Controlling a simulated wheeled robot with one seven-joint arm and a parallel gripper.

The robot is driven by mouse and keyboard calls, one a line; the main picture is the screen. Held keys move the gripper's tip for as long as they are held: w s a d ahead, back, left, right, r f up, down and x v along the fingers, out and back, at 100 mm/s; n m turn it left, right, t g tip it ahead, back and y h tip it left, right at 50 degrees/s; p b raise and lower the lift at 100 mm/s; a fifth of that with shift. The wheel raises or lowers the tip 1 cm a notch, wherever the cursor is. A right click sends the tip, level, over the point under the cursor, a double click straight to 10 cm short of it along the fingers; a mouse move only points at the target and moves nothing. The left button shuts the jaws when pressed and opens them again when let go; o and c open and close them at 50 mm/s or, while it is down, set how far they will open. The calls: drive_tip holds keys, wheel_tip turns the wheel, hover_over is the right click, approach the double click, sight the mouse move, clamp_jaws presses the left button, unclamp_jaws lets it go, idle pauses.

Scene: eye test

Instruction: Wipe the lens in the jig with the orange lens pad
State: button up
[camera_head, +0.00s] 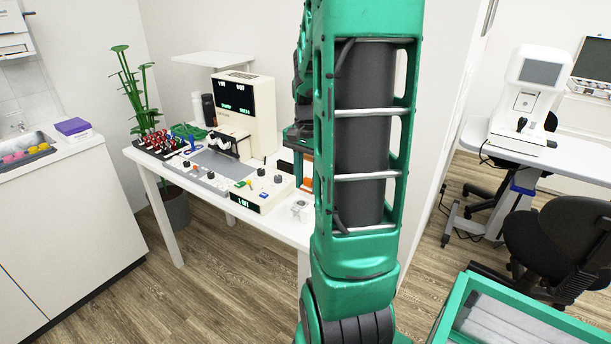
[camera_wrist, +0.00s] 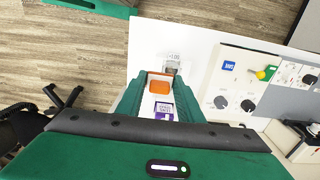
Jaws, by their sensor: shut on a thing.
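My gripper (camera_wrist: 160,92) is shut on the orange lens pad (camera_wrist: 159,87), which shows between the green fingers in the wrist view. A white block with a purple label (camera_wrist: 163,111) shows behind the pad, nearer my palm; I cannot tell whether it is part of the pad. The small pale jig (camera_wrist: 172,68) is just beyond the fingertips, by a printed label on the white table. In the head view the jig (camera_head: 300,210) stands near the table's front edge. The orange pad (camera_head: 308,184) shows there beside my arm, which hides most of the gripper. I cannot tell whether pad and lens touch.
A control panel with knobs (camera_head: 262,189) stands left of the jig on the white table (camera_head: 225,211). A cream instrument (camera_head: 243,112) and a rack of red-topped items (camera_head: 160,142) are farther back. A green-framed tray (camera_head: 459,300) is at lower right.

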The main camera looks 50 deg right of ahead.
drive_tip(key=shift+r, duration=1)
